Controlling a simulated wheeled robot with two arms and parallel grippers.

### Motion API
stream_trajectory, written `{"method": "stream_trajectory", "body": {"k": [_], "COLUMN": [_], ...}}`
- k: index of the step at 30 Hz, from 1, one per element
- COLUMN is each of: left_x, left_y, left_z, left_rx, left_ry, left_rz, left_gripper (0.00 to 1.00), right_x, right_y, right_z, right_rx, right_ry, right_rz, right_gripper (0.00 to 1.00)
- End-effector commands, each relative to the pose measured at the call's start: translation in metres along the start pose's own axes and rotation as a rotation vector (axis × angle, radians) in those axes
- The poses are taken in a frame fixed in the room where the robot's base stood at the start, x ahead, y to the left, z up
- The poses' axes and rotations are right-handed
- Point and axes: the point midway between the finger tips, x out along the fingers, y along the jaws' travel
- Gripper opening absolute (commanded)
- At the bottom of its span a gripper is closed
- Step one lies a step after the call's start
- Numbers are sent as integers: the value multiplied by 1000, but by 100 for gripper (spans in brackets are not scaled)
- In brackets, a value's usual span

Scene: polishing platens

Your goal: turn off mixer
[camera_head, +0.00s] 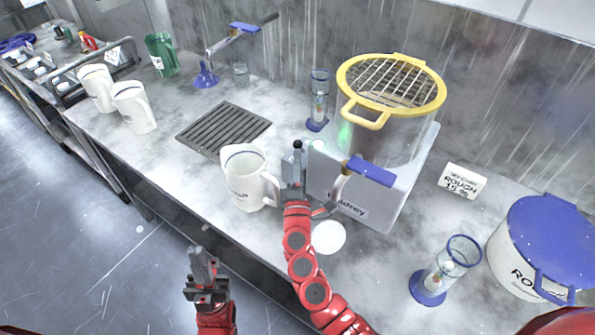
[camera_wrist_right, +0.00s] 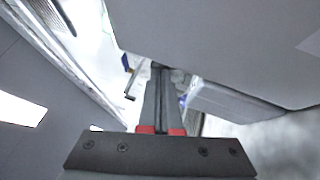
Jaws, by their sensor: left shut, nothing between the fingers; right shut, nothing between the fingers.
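The mixer is a pale box base (camera_head: 385,208) with a clear cylinder (camera_head: 400,140) on top, covered by a yellow-rimmed grate (camera_head: 392,85). A green glow shows low in the cylinder. A blue-handled tap (camera_head: 369,172) sits on its front. My right gripper (camera_head: 297,158) is shut and empty, upright close to the base's left side. A small dark round tip shows at its top; I cannot tell whether it touches the mixer. In the right wrist view, its shut fingers (camera_wrist_right: 160,72) point along a large grey surface (camera_wrist_right: 220,40). My left gripper (camera_head: 202,258) is shut and empty, in front of the counter edge.
A white jug (camera_head: 245,182) stands just left of my right gripper. A white disc (camera_head: 328,237) lies in front of the mixer. A glass cylinder on a blue foot (camera_head: 440,270) and a blue-lidded bucket (camera_head: 545,245) stand to the right. A drain grate (camera_head: 222,130) lies behind the jug.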

Motion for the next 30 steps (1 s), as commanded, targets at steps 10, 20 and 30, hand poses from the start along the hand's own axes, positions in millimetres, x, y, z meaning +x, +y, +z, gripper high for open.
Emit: {"method": "stream_trajectory", "body": {"k": [10, 20, 30], "left_x": [2, 34, 86], "left_y": [0, -2, -4], "left_z": [0, -6, -14], "left_rx": [0, 0, 0], "left_ry": [0, 0, 0], "left_rz": [0, 0, 0], "left_gripper": [0, 0, 0], "right_x": [7, 14, 23], "right_y": [-1, 13, 16], "right_z": [0, 5, 10], "right_rx": [-2, 37, 136], "right_ry": [1, -1, 1], "right_rz": [-1, -61, -214], "right_gripper": [0, 0, 0]}}
